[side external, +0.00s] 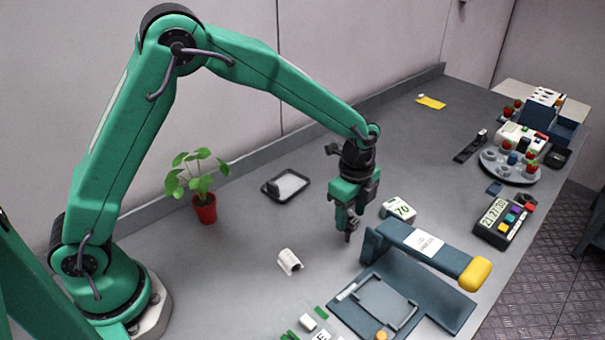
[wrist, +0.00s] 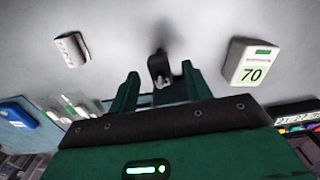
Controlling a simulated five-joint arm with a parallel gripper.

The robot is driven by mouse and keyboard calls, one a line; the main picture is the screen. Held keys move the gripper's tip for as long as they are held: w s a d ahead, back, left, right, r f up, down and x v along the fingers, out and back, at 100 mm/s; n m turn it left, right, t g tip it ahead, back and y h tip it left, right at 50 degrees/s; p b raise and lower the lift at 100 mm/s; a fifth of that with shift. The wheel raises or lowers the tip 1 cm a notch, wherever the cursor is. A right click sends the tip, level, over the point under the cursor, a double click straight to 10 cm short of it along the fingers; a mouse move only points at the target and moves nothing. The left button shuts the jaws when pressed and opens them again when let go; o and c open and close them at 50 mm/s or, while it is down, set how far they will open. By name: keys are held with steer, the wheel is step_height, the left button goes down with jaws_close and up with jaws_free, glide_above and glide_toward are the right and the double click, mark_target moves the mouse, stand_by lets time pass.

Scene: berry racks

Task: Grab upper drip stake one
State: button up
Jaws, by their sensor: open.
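I cannot pick out upper drip stake one for certain in either view. Small green and white pieces (side external: 307,326) lie at the bottom edge of the side view, cut off by the frame; I cannot tell whether any is a stake. My gripper (side external: 348,238) points down over the middle of the grey bench, left of the blue press-like device. In the wrist view its green fingers (wrist: 158,88) stand apart with nothing clearly held. A small dark shape (wrist: 158,70) shows between the fingertips; what it is cannot be told.
A white block marked 70 (side external: 398,208) stands just right of my gripper. The blue device (side external: 432,298) with its yellow-ended arm is at front right. A curled white piece (side external: 289,262), black tray (side external: 286,187) and potted plant (side external: 205,208) lie left. Strawberries stand on a round tray (side external: 487,158).

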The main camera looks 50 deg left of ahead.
mark_target(349, 230)
steer(key=shift+f, duration=1.45)
steer(key=c, duration=1)
